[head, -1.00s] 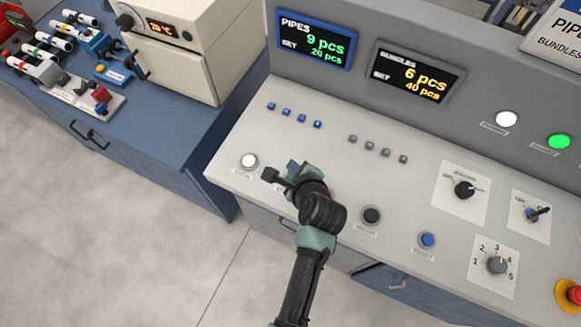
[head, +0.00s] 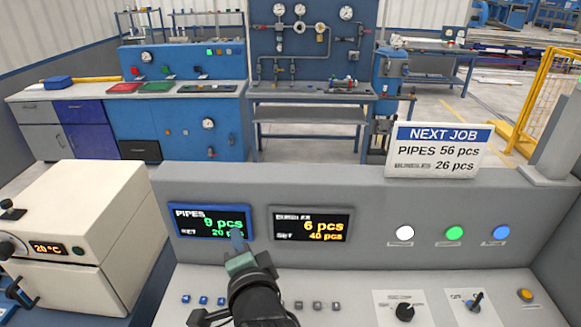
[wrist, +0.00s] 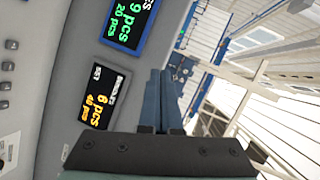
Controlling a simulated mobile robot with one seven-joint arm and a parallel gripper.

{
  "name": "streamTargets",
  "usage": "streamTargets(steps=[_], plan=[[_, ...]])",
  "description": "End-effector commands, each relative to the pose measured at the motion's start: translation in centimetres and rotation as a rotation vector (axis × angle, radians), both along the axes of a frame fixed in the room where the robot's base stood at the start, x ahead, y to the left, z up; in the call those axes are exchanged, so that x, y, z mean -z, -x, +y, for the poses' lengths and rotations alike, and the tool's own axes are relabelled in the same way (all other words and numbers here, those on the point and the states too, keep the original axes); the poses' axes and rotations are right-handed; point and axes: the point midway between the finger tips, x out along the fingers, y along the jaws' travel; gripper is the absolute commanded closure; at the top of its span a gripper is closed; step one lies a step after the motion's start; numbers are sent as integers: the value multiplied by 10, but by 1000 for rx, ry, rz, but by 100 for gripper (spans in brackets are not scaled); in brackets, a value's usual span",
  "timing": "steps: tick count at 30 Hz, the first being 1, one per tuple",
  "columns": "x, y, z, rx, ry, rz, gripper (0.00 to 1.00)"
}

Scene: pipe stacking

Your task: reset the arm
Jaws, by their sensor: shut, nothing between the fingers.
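My gripper (head: 237,240) is raised in front of the console's upright panel, pointing away from me, just below the pipes display. In the wrist view its two blue fingers (wrist: 161,100) lie together with nothing between them. The pipes display (head: 210,220) reads 9 pcs, set 20 pcs, and is partly covered by the fingertip. The second display (head: 311,224) reads 6 pcs, set 40 pcs. Both displays also show in the wrist view. The gripper appears apart from the panel, though the exact gap cannot be told.
A sign (head: 438,150) on the console reads NEXT JOB, pipes 56 pcs, bundles 26 pcs. White, green and blue round lights or buttons (head: 454,232) sit right of the displays. A beige oven (head: 75,235) stands left. Blue workbenches (head: 185,125) stand beyond the console.

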Motion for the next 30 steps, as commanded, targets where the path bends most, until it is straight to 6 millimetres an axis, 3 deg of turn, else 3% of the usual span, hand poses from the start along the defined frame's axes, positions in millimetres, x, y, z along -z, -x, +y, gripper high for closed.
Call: streamTargets(steps=[1, 4, 7, 12, 15, 18, 21, 30], plan=[[-41, -5, -9, 10, 86, -124, 100], [-117, -3, -25, 47, 271, -347, 100], [-191, 11, -42, 115, 467, -557, 100], [-303, 64, -69, 304, 803, -866, 100], [-350, 102, -81, 430, 970, -994, 100], [-381, 133, -88, 535, 1093, -1072, 100], [-397, 153, -93, 604, 1167, -1112, 100], [-404, 161, -94, 634, 1202, -1126, 100]])
